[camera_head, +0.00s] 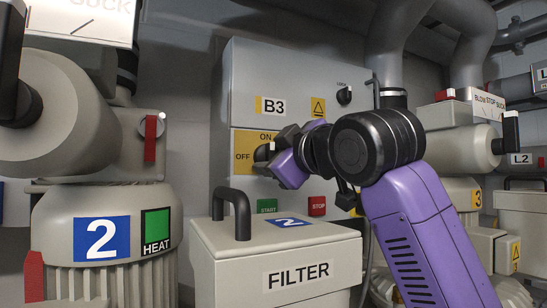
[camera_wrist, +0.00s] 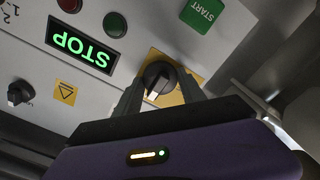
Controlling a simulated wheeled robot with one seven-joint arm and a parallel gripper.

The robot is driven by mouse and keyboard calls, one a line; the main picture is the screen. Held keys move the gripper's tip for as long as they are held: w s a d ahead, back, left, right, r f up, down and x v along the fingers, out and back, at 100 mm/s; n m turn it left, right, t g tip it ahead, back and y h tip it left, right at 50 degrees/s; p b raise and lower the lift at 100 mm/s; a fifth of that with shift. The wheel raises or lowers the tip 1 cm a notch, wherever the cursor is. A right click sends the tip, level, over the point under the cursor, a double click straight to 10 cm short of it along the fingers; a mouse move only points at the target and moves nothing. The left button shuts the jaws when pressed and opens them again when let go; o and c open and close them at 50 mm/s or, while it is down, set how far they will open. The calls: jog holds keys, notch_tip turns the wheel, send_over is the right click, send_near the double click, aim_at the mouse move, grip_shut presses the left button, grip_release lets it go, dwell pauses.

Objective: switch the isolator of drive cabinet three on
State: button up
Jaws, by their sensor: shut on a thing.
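The grey cabinet marked B3 (camera_head: 300,70) stands behind the filter box. Its yellow isolator plate (camera_head: 243,142) reads ON at the top and OFF at the left. My gripper (camera_head: 270,150) is at this plate and hides its right part. In the wrist view, the round black isolator knob (camera_wrist: 158,74) with a white mark sits on the yellow plate. My gripper's two fingers (camera_wrist: 157,90) are shut on the knob, one on each side. The white mark points towards my gripper's body. The ON and OFF words are hidden in the wrist view.
A lit STOP display (camera_wrist: 84,48) and a green START button (camera_wrist: 201,14) flank the knob. The filter box (camera_head: 290,245), with an upright handle (camera_head: 231,206), stands below my arm. Large machine 2 (camera_head: 100,215) is at left; pipes and another machine stand at right.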

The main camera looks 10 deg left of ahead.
jog(key=o, duration=1.4)
jog(key=shift+c, duration=0.2)
jog(key=b+v, duration=0.2)
jog(key=v, duration=0.5)
jog(key=shift+s+d+b, duration=0.25)
jog(key=shift+s+b, duration=0.1)
jog(key=shift+b, duration=0.05)
